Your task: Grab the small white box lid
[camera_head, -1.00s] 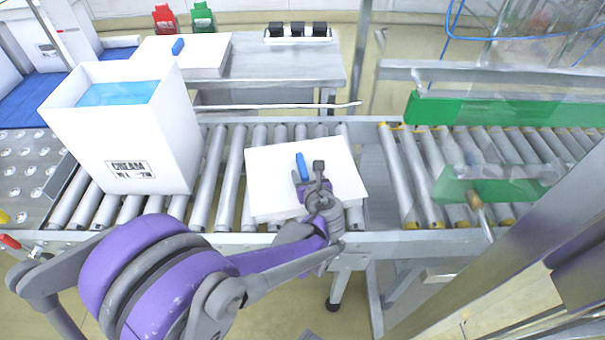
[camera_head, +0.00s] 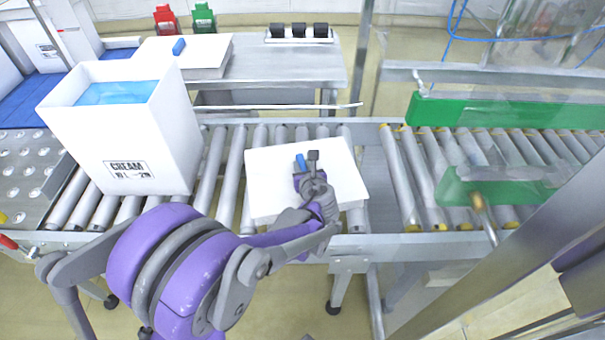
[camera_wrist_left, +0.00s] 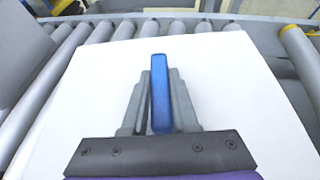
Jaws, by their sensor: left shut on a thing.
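The small white box lid (camera_head: 274,191) lies flat on the roller conveyor, in the middle of the head view. It has a blue handle (camera_head: 300,161) standing up on its top. My left gripper (camera_head: 306,166) is over the lid, with its fingers on both sides of the handle. In the left wrist view the lid (camera_wrist_left: 235,85) fills most of the picture. There the left gripper (camera_wrist_left: 160,105) is shut on the blue handle (camera_wrist_left: 160,80). My right gripper is not in view.
A white box (camera_head: 185,130) labelled CREAM, with a blue liner inside, stands on the conveyor at left. A table (camera_head: 290,73) behind holds another white lid (camera_head: 215,52) with a blue handle. Green guards (camera_head: 480,112) stand at right. The rollers (camera_head: 233,165) between box and lid are bare.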

